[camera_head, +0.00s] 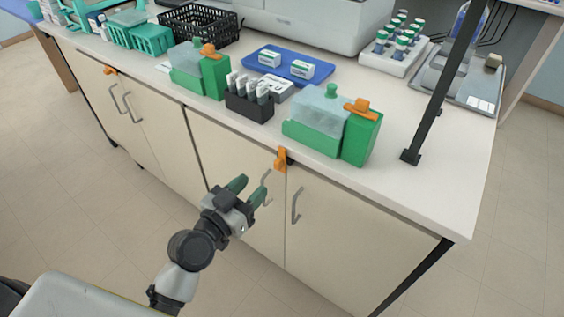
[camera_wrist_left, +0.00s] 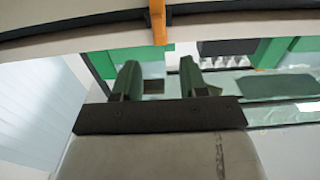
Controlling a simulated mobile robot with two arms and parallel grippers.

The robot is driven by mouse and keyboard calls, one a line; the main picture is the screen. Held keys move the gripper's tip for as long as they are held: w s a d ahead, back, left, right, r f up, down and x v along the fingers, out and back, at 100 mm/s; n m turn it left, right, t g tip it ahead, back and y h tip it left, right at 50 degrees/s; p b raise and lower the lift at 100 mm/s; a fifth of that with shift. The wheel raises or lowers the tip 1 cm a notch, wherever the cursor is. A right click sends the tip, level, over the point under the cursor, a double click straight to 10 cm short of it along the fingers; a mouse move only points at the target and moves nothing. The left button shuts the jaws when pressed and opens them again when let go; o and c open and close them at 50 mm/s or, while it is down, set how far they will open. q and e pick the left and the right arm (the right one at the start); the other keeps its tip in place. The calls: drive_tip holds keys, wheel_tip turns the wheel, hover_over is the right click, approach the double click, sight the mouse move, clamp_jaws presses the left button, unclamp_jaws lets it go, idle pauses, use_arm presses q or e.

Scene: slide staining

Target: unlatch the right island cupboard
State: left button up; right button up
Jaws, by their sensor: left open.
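The right island cupboard (camera_head: 335,235) has two cream doors with grey bar handles. An orange latch (camera_head: 281,160) sits at the top of the seam between these doors, just under the countertop edge, its tab pointing down. My left gripper (camera_head: 248,189) is open in front of the left door, below and left of the latch, close to that door's handle (camera_head: 267,186). In the left wrist view the orange latch (camera_wrist_left: 158,24) shows beyond the two green fingertips (camera_wrist_left: 159,72), apart from them, with nothing between the fingers. My right gripper is not in view.
The white countertop (camera_head: 420,195) overhangs the doors and carries green staining boxes (camera_head: 318,118), a black slide rack (camera_head: 249,103) and a blue tray (camera_head: 290,65). A dark post (camera_head: 440,90) rises at the right. The left cupboard has another orange latch (camera_head: 110,71). Floor in front is clear.

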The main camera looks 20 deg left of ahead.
sight(275, 164)
use_arm(q)
drive_tip(key=p+x, duration=0.1)
drive_tip(key=x, duration=0.8)
drive_tip(key=shift+f, duration=0.1)
clamp_jaws()
